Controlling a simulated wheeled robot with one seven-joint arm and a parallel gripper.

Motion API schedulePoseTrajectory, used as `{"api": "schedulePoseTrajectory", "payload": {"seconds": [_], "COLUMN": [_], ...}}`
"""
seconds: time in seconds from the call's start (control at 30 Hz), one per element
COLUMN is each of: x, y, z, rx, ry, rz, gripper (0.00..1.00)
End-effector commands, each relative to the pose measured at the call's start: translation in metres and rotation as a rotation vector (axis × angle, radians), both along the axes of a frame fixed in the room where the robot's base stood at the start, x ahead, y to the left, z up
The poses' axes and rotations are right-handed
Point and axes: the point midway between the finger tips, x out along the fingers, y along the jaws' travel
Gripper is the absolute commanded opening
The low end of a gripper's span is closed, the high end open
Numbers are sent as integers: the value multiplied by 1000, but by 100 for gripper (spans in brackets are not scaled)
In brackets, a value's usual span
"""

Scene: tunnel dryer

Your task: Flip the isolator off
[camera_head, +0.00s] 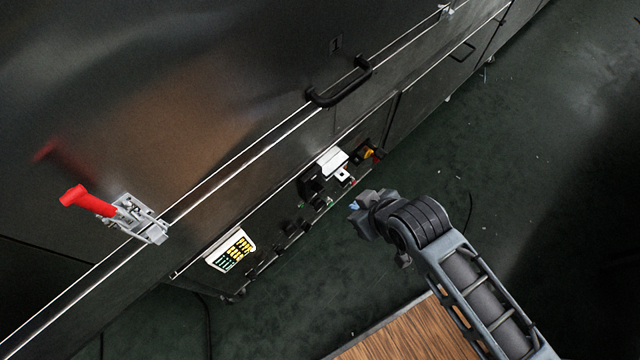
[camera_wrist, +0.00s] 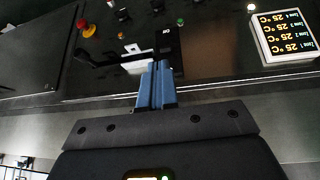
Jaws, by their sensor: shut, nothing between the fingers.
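What looks like the isolator is a black switch block (camera_head: 312,184) beside a white plate on the control panel of the dark dryer in the head view. In the wrist view a black lever-like part (camera_wrist: 103,56) lies just beyond my fingertips. My gripper (camera_head: 355,206) is in front of the panel, to the right of and below the switch in the head view. Its blue fingers (camera_wrist: 157,72) are shut and empty in the wrist view. The fingertips overlap the lower edge of the black part; I cannot tell whether they touch it.
A red and yellow emergency stop (camera_head: 370,153) sits right of the switch. A lit temperature display (camera_head: 230,251) is at the panel's left end. A red-handled clamp (camera_head: 90,201) and a black door handle (camera_head: 340,83) stick out above. The floor to the right is mostly clear.

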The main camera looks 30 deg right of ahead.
Motion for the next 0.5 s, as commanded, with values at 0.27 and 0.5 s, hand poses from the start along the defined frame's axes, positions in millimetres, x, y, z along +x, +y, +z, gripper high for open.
{"api": "schedulePoseTrajectory", "payload": {"seconds": [0.27,0.5], "x": [64,93], "y": [10,18], "z": [-2,7], "rx": [-4,-4], "ry": [172,275], "rz": [48,80], "gripper": [0,0]}}
